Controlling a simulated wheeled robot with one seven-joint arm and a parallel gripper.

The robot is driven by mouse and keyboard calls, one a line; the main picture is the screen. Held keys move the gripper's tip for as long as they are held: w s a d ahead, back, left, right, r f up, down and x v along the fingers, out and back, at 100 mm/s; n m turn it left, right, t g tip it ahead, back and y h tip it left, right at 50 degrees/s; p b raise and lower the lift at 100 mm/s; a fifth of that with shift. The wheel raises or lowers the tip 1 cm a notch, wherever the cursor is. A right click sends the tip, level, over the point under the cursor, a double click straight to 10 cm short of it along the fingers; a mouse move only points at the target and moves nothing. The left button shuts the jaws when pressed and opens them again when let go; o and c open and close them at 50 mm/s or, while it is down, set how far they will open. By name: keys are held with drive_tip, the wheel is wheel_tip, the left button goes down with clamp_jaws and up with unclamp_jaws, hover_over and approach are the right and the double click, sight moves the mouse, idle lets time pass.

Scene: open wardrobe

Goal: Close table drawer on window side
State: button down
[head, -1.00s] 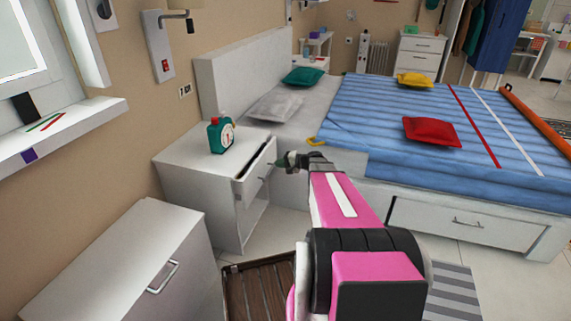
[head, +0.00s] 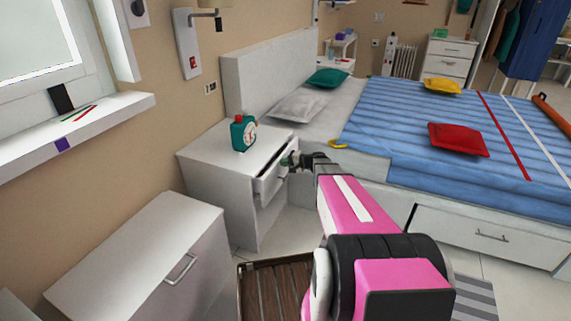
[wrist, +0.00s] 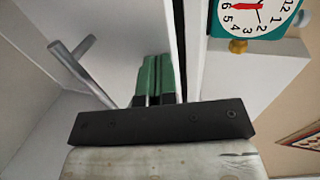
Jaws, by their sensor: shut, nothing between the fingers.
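The white bedside table (head: 215,150) stands beside the bed head near the window. Its top drawer (head: 272,184) is partly open, with a gap showing below the table top. My gripper (head: 289,160) is at the drawer's front, near its upper right end. In the wrist view my gripper's green fingers (wrist: 155,80) are together and empty, close to the white drawer front (wrist: 115,30). The metal drawer handle (wrist: 80,70) is to their left. I cannot tell whether the fingers touch the drawer front.
A green alarm clock (head: 243,133) stands on the bedside table. A white cabinet (head: 135,255) is at front left, with a brown slatted piece (head: 275,290) on the floor beside it. The bed (head: 400,140) lies to the right.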

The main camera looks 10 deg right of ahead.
drive_tip(key=shift+w+a, duration=0.7)
drive_tip(key=shift+a, duration=0.35)
drive_tip(key=shift+w+a, duration=0.7)
drive_tip(key=shift+a, duration=0.3)
approach(279, 160)
drive_tip(key=s+d, duration=0.1)
drive_tip(key=d, duration=0.1)
drive_tip(key=s+a+f+n+g+h, duration=0.1)
drive_tip(key=s+a+n+g+h, duration=0.2)
drive_tip(key=s, duration=0.5)
drive_tip(key=s+a+f+n+g+h, duration=0.1)
drive_tip(key=s+a+f+g+h, duration=0.15)
drive_tip(key=s+a, duration=0.4)
drive_tip(key=s+d+r+n+g+h, duration=0.2)
drive_tip(key=s+h, duration=0.4)
drive_tip(key=s, duration=0.6)
drive_tip(key=shift+d+n+g+h, duration=0.3)
drive_tip(key=shift+n+g+h, duration=0.05)
drive_tip(key=shift+n, duration=0.05)
drive_tip(key=shift+r, duration=0.15)
